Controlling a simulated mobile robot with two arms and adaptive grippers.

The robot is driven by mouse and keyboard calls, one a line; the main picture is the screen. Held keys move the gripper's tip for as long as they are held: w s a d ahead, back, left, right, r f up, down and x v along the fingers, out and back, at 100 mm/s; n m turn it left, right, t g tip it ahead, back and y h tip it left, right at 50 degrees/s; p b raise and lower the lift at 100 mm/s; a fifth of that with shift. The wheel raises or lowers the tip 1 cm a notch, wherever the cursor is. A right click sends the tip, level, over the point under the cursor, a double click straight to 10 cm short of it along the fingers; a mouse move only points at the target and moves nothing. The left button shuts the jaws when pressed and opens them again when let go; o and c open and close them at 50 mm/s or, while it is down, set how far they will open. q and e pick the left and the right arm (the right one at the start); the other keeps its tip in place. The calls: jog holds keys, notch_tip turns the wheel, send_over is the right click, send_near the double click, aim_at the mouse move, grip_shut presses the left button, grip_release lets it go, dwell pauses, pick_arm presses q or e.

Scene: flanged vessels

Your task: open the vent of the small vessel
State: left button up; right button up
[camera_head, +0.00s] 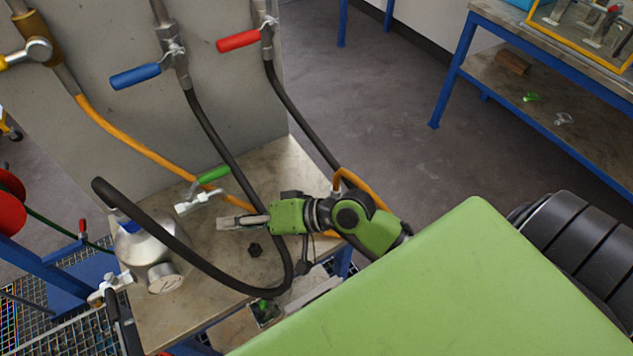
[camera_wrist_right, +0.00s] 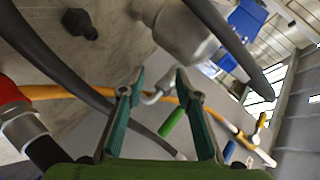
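The small vessel (camera_head: 146,252) is a silver, round-bodied metal vessel at the left end of the worktable. A silver valve with a green handle (camera_head: 212,174) stands behind and right of the vessel; the handle also shows in the right wrist view (camera_wrist_right: 171,122). I cannot tell which valve is the vent. My right gripper (camera_head: 222,223) points left, just right of that valve's body. In the right wrist view its fingers (camera_wrist_right: 160,82) are apart, with nothing clearly held. My left gripper is out of view.
The black hose (camera_head: 215,280) loops low across the worktable (camera_head: 185,315) in front of my right gripper. An orange hose (camera_head: 130,142) runs behind it. A black nut-like piece (camera_head: 255,250) lies on the table. Blue (camera_head: 136,76) and red (camera_head: 238,40) lever valves hang on the panel.

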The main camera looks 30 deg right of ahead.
jog(key=s+f+n+h, duration=0.1)
jog(key=s+f, duration=0.1)
jog(key=s+d+f+n+g+h, duration=0.1)
jog(key=s+f, duration=0.1)
jog(key=s+d+f+g, duration=0.1)
jog(key=s, duration=0.1)
jog(key=shift+d+f+n+h, duration=0.1)
jog(key=shift+f+n+h, duration=0.3)
jog(key=s+d+f+n+g+h, duration=0.1)
jog(key=s+d+f+g+h, duration=0.1)
jog(key=s+d+f+h, duration=0.3)
jog(key=s+d, duration=0.3)
jog(key=shift+s+f, duration=0.15)
jog(key=shift+f, duration=0.2)
jog(key=s+d+f+g+h, duration=0.1)
jog(key=s+f, duration=0.1)
jog(key=f, duration=1)
jog(key=s+d+f+g, duration=0.1)
jog(key=s+d+f, duration=0.1)
jog(key=f, duration=0.9)
jog(key=s+d+f+n+g+h, duration=0.1)
jog(key=s+d+f, duration=0.2)
jog(key=s+f, duration=1.3)
jog(key=s, duration=0.3)
jog(key=shift+f+g+b, duration=0.3)
jog(key=shift+f+b, duration=0.1)
jog(key=shift+d, duration=0.1)
jog(key=shift+c, duration=0.5)
